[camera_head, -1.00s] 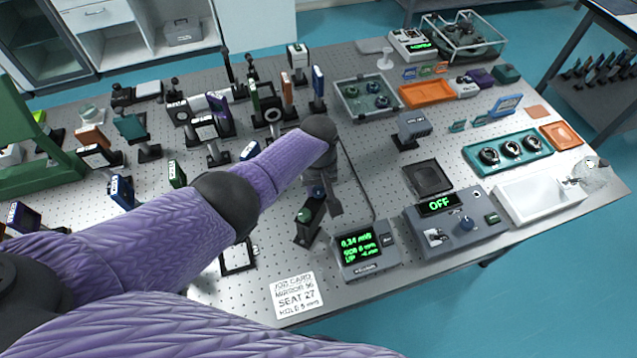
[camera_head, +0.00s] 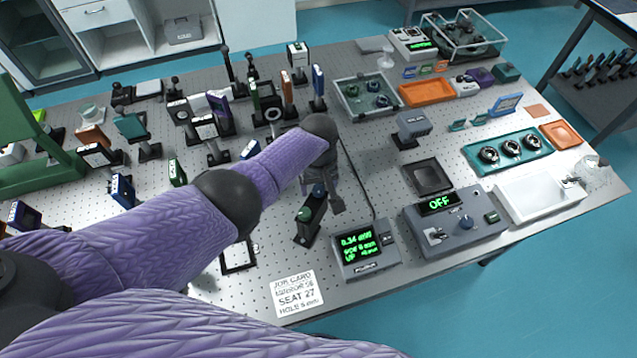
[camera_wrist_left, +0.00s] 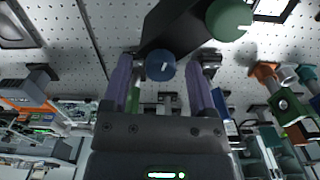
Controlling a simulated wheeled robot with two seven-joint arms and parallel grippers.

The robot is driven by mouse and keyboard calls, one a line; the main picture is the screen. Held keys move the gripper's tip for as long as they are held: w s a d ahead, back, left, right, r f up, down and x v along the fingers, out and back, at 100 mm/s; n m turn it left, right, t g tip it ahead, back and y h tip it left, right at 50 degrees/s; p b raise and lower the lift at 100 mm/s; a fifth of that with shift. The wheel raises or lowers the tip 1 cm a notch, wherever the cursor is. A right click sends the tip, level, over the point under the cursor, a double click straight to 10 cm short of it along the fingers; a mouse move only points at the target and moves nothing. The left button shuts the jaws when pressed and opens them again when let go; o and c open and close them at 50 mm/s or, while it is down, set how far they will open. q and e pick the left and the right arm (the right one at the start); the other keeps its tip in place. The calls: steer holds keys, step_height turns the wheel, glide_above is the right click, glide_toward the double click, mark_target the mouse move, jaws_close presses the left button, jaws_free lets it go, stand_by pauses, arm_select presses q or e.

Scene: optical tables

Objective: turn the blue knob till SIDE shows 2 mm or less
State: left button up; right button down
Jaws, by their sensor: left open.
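The blue knob (camera_wrist_left: 160,65) sits on a dark mount, beside a green knob (camera_wrist_left: 229,18). In the head view the blue knob (camera_head: 319,190) is partly covered by my left gripper (camera_head: 325,193), and the green knob (camera_head: 305,214) is nearer the front. In the wrist view my left gripper (camera_wrist_left: 167,65) is open, with one finger on each side of the blue knob; I cannot tell whether either touches it. The readout (camera_head: 361,247) shows 0.34 mW on top with SIDE and UP lines below; the SIDE figure is too small to read surely. My right gripper is out of view.
A printed job card (camera_head: 297,293) lies in front of the mount. A grey box showing OFF (camera_head: 455,222) stands right of the readout. Several optic mounts crowd the table behind and left of my arm. A dark cable runs behind the gripper to the readout.

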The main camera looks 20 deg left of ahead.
mark_target(318, 188)
arm_select(q)
step_height(318, 188, up, 9)
steer(key=p, duration=0.5)
steer(key=shift+r, duration=0.45)
